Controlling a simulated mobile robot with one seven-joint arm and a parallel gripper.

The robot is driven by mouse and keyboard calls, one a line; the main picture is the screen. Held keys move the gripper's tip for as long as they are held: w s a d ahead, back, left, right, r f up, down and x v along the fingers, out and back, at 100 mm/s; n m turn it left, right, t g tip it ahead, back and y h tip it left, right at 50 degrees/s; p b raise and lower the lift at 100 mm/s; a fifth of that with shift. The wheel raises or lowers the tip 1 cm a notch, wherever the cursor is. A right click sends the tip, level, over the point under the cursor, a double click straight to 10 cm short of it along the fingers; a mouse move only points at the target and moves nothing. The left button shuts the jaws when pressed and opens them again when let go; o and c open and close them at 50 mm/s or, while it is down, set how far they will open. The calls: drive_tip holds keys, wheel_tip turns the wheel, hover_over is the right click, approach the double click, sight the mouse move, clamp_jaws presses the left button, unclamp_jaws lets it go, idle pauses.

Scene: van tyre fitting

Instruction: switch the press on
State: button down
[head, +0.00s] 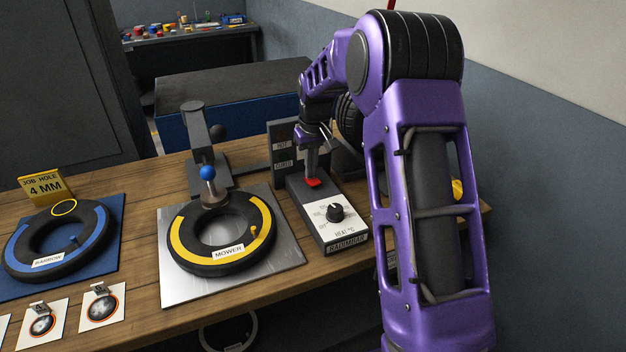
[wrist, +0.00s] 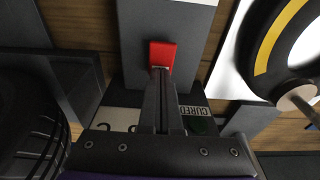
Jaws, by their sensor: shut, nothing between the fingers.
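The press (head: 200,150) has a dark post and a blue-knobbed part over the tyre marked MOWER (head: 222,240), which lies on a metal plate. Beside it is the control box (head: 330,215), with a white panel, a black heat dial (head: 336,212) and a red switch (head: 313,183). My gripper (head: 311,174) is shut and empty, pointing down at the red switch. In the wrist view the fingertips (wrist: 160,74) overlap the red switch (wrist: 162,55); I cannot tell whether they touch it. The fingers hide part of the switch.
A dark panel marked HOT and CURED (head: 283,148) stands behind the box. A blue mat (head: 100,250) with a tyre marked BARROW (head: 60,240) and a yellow JOB HOLE 4 MM sign (head: 43,186) are at left. Cards (head: 102,306) lie at the front edge.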

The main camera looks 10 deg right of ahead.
wheel_tip(320, 180, up, 7)
drive_tip(key=p, duration=0.4)
drive_tip(key=shift+p, duration=0.3)
drive_tip(key=shift+w, duration=0.1)
